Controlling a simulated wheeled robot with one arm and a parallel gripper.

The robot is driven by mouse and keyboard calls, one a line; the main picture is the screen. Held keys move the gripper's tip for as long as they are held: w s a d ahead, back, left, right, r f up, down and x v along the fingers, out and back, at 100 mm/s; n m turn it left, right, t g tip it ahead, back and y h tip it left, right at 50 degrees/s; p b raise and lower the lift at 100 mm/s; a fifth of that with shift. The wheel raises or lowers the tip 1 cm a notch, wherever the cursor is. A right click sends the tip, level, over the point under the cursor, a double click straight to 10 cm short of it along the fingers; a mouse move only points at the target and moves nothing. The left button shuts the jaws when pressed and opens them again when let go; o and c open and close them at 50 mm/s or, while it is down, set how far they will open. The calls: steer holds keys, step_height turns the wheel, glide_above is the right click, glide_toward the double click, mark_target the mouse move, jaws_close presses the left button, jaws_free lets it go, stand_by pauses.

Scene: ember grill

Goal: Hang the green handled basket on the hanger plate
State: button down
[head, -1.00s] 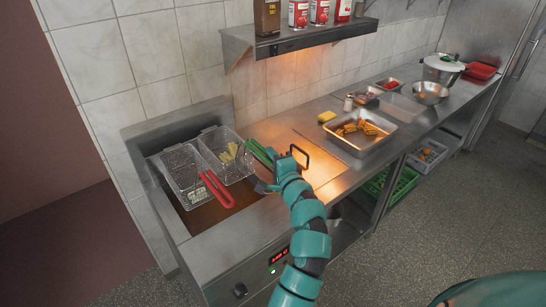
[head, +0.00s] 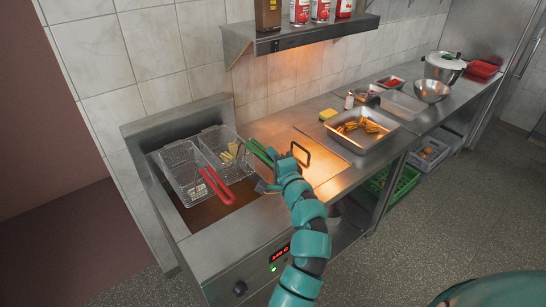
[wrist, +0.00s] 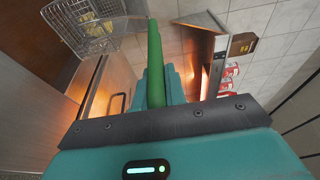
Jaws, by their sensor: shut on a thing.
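The green handled basket (head: 228,158) is a wire basket with pale yellow fries inside, at the right side of the fryer in the head view. Its green handle (head: 260,152) slants to the right. My gripper (head: 270,178) is at the handle. In the wrist view the green handle (wrist: 154,60) runs between my shut fingers, and the basket (wrist: 88,28) shows at the upper left. The upright steel plate (head: 172,124) behind the fryer looks like the hanger plate. I cannot tell whether the basket touches it.
A second wire basket with a red handle (head: 217,187) stands just left of the green one. A steel counter (head: 290,135) lies to the right, with a food tray (head: 385,139) and a yellow sponge (head: 328,114). A shelf with bottles (head: 295,37) overhangs the counter.

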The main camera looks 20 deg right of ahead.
steer(key=shift+f, duration=0.2)
steer(key=c, duration=1.4)
jaws_free()
steer(key=shift+o, duration=0.2)
steer(key=shift+s, duration=0.15)
steer(key=shift+s+f+b, duration=0.1)
steer(key=shift+s+b, duration=0.35)
steer(key=shift+s, duration=0.1)
steer(key=s+d+p, duration=0.1)
steer(key=s+p, duration=0.9)
steer(key=s, duration=0.6)
steer(key=shift+d+p, duration=0.3)
steer(key=shift+d, duration=0.1)
